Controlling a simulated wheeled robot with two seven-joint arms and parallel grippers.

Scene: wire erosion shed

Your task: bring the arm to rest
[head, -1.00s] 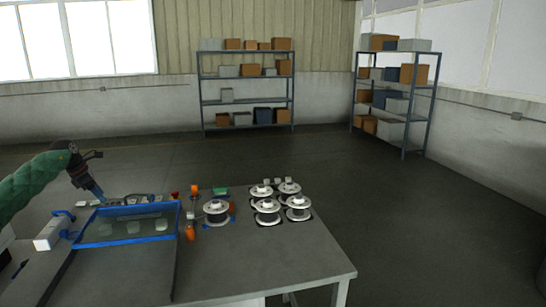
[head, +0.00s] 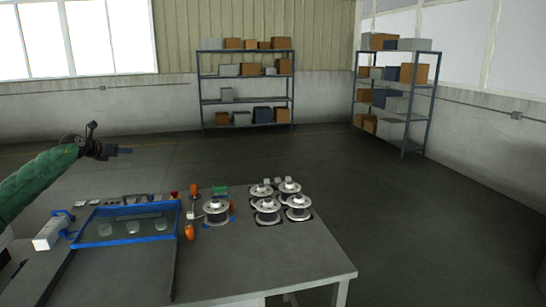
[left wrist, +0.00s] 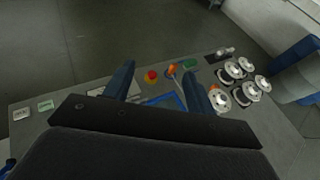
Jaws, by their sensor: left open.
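My left arm, in a green sleeve, comes in from the left in the head view. Its gripper (head: 124,151) is raised above the far left part of the table and points right. In the left wrist view the two blue fingers of the left gripper (left wrist: 160,90) stand apart with nothing between them. The gripper is open, empty and clear of the table (head: 260,262).
A blue-rimmed tank (head: 75,243) with pale pieces sits on the table's left. Several wire spools (head: 267,206) stand at the table's right. A white device (head: 52,232) lies left of the tank. Shelves (head: 246,102) stand at the back wall. Floor right of the table is open.

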